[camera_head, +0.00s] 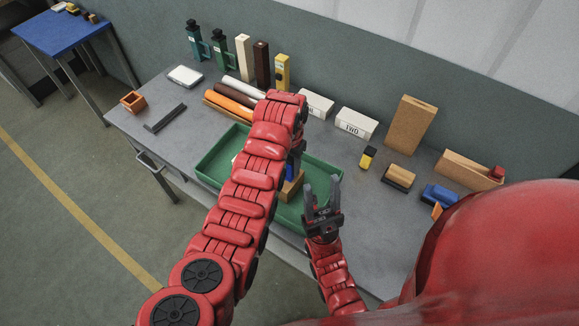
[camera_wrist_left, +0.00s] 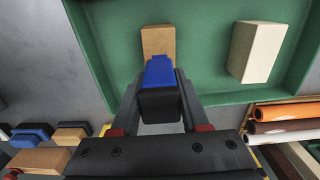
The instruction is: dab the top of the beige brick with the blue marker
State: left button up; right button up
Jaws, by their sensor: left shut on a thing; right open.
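My left gripper (camera_wrist_left: 160,84) is shut on the blue marker (camera_wrist_left: 160,77), a blue body with a black end. In the head view the marker (camera_head: 289,170) points down at a tan brick (camera_head: 291,187) in the green tray (camera_head: 216,159). The wrist view shows the marker overlapping the near end of this tan brick (camera_wrist_left: 157,41); I cannot tell whether they touch. A paler, beige brick (camera_wrist_left: 256,52) lies apart to the right in the wrist view; my left arm mostly hides it in the head view. My right gripper (camera_head: 322,194) is open and empty at the tray's right front edge.
White boxes (camera_head: 357,123), a small yellow-black block (camera_head: 368,157), a wood-topped eraser (camera_head: 398,178) and a blue item (camera_head: 439,195) stand right of the tray. Orange and brown rolls (camera_head: 236,106) lie behind it. Upright bricks (camera_head: 262,64) and bottles line the wall.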

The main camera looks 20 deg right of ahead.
pick_arm(q)
jog(key=shift+r, duration=2.7)
